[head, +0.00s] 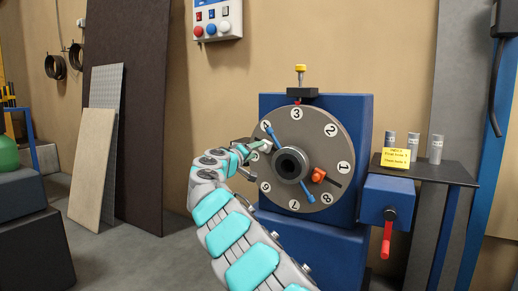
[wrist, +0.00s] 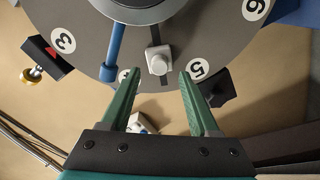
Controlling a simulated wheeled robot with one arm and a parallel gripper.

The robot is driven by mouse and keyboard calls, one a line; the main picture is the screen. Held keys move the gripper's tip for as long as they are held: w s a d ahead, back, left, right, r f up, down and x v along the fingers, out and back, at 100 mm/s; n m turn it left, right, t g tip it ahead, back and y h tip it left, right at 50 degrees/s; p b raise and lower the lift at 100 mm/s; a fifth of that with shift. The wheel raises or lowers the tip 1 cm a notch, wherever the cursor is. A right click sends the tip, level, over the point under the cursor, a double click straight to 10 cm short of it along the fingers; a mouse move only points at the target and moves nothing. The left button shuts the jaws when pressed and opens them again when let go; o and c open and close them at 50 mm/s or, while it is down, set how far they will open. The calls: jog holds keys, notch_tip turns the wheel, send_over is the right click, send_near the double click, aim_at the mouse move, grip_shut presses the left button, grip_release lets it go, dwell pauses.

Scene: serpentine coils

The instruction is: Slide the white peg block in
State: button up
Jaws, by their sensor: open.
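The white peg block (wrist: 158,60) sits on the grey numbered disc (wrist: 190,30), at a dark radial slot between the 4 and 5 marks. A short peg stands up from it. My gripper (wrist: 161,82) is open, with one green finger on each side of the slot line. The fingertips lie just short of the block, towards the disc rim, and do not visibly grip it. In the head view my gripper (head: 256,146) is at the left of the disc (head: 318,135) and largely hides the block.
Blue rods (head: 307,190) lie across the disc around the central hub (head: 291,164). A yellow-topped plunger (head: 300,70) stands above the disc. A red-handled box (head: 388,205) and shelf with cylinders (head: 430,170) stand right.

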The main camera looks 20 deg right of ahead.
aim_at(261, 149)
jog(key=shift+p+x, duration=0.4)
jog(key=shift+x, duration=1.45)
jog(key=shift+s, duration=0.1)
jog(key=shift+c, duration=0.3)
grip_shut()
jog(key=shift+f, duration=0.1)
